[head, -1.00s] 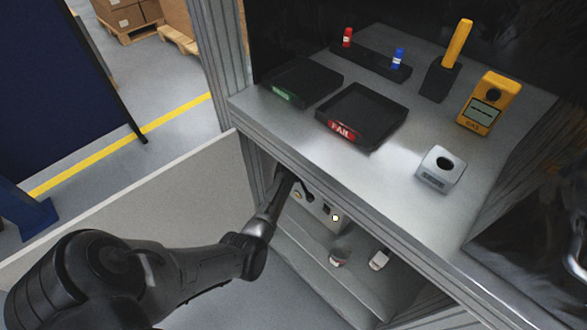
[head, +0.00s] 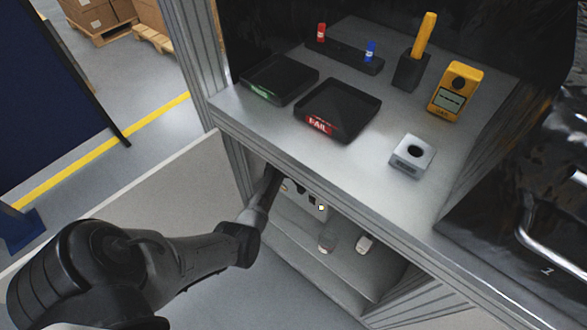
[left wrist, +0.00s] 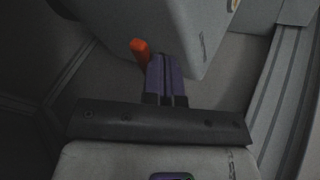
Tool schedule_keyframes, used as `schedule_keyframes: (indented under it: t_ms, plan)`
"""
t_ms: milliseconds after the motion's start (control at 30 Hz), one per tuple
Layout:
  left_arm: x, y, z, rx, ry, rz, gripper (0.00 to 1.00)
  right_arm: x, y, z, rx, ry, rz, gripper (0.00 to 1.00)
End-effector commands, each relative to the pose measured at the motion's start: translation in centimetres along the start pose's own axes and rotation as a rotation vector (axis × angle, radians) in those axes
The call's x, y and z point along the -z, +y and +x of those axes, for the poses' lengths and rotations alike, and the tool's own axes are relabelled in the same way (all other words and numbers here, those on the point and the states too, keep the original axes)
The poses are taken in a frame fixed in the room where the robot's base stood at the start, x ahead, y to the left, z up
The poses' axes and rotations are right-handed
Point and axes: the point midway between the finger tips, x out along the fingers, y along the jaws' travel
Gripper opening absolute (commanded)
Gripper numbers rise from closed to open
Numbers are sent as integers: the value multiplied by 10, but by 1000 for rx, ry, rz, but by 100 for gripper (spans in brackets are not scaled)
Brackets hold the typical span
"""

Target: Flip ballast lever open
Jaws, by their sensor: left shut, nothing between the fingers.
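My left arm reaches under the bench top in the head view, and its dark wrist end (head: 270,187) goes into the shaded bay beside a pale grey housing (head: 316,200). The fingertips are hidden there. In the left wrist view my left gripper (left wrist: 166,68) has its fingers together with nothing between them. An orange stub (left wrist: 140,50) shows just left of the fingertips, beside a grey housing (left wrist: 168,22). It may be the ballast lever; I cannot tell whether it touches the fingers. My right gripper is not in view.
The bench top (head: 355,170) carries a black FAIL tray (head: 345,98), a green-labelled tray (head: 275,80), a yellow gas meter (head: 456,90) and a grey block with a hole (head: 412,155). The bench's front edge overhangs my arm.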

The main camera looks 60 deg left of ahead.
Motion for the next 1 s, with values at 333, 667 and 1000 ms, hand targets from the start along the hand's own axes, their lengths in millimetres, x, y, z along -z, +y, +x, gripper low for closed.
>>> schedule_keyframes:
  t_ms: [333, 667, 1000]
  plan:
    - [8, -10, -2, 0, 1, 1, 0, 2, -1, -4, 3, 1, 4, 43]
    - [-1, -27, -24, -3, -8, 11, 0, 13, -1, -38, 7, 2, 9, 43]
    - [-5, -28, -82, -7, -5, 13, 0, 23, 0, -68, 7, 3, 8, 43]
